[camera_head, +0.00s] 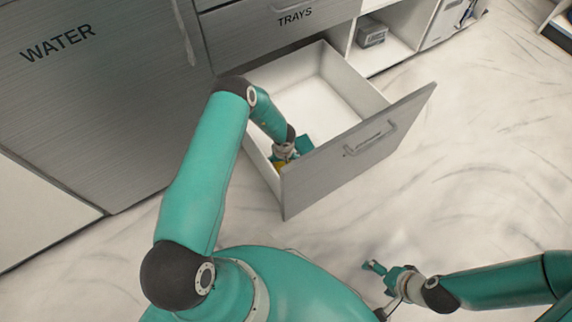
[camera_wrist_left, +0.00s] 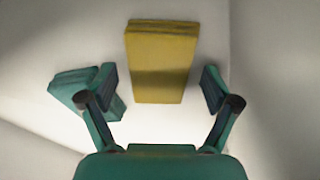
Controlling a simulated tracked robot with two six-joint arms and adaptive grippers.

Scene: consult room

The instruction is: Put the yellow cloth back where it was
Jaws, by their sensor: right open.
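The yellow cloth (camera_wrist_left: 162,60) is a folded rectangular stack lying on the white floor of the open drawer (camera_head: 358,150). In the head view only a small yellow patch (camera_head: 279,166) of it shows beside my left gripper (camera_head: 284,154), which reaches down inside the drawer near its front left corner. In the left wrist view my left gripper (camera_wrist_left: 160,88) is open, its fingers apart on either side of the cloth's near part, with gaps showing. My right gripper (camera_head: 374,267) is open and empty, low in front of the drawer, over the pale floor.
A teal block-like item (camera_wrist_left: 82,92) lies in the drawer by my left finger. The drawer walls stand close around my left gripper. A grey box (camera_head: 372,36) sits in an open shelf.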

